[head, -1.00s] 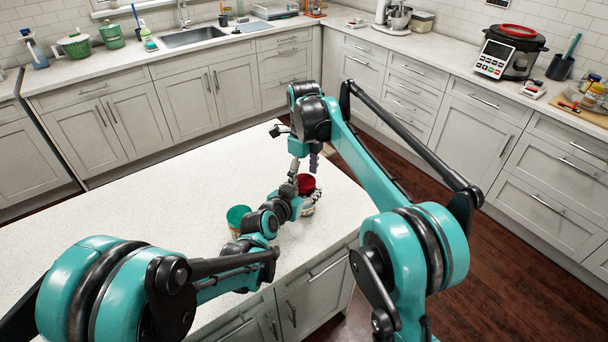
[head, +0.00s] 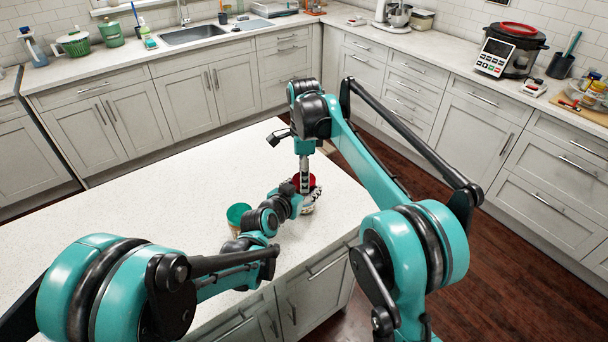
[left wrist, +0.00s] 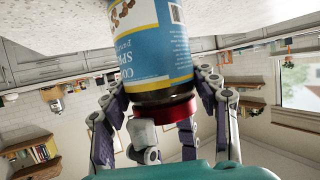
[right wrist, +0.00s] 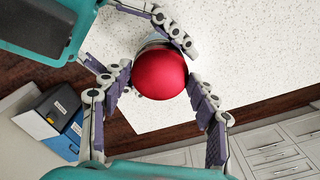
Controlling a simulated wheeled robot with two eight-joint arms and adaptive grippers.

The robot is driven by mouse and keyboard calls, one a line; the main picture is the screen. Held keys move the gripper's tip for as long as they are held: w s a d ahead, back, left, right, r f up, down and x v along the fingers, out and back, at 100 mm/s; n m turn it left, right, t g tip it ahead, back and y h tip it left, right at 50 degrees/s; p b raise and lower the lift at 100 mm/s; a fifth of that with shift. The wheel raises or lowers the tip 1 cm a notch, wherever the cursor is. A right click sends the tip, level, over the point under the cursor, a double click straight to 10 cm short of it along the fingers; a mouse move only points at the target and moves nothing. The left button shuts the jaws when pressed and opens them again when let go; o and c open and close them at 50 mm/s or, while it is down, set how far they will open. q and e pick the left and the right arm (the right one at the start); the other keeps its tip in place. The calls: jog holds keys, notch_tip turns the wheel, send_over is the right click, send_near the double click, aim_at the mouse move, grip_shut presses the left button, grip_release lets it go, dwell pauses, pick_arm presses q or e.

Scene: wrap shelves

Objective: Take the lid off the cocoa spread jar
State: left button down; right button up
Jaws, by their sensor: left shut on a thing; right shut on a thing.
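The cocoa spread jar (left wrist: 155,45) has a blue and white label and dark contents. It stands on the island top, and appears upside down in the left wrist view. Its red lid (right wrist: 158,73) sits on the jar's top; the head view shows the lid (head: 305,180) partly hidden by my grippers. My left gripper (left wrist: 165,92) is shut around the jar's body from the side, near the lid. My right gripper (right wrist: 158,80) points down from above, its fingers shut on opposite sides of the lid.
A teal-topped container (head: 238,213) stands on the island just left of my left wrist. The white island top (head: 150,210) is clear to the left and behind. The jar is near the island's right edge. My two grippers are very close together.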

jog(key=o, duration=1.3)
jog(key=shift+r, duration=2.25)
jog(key=shift+c, duration=0.5)
notch_tip(320, 180, up, 3)
jog(key=shift+r+m, duration=0.1)
jog(key=shift+m, duration=1)
jog(key=shift+f, duration=3.9)
jog(key=c, duration=1.2)
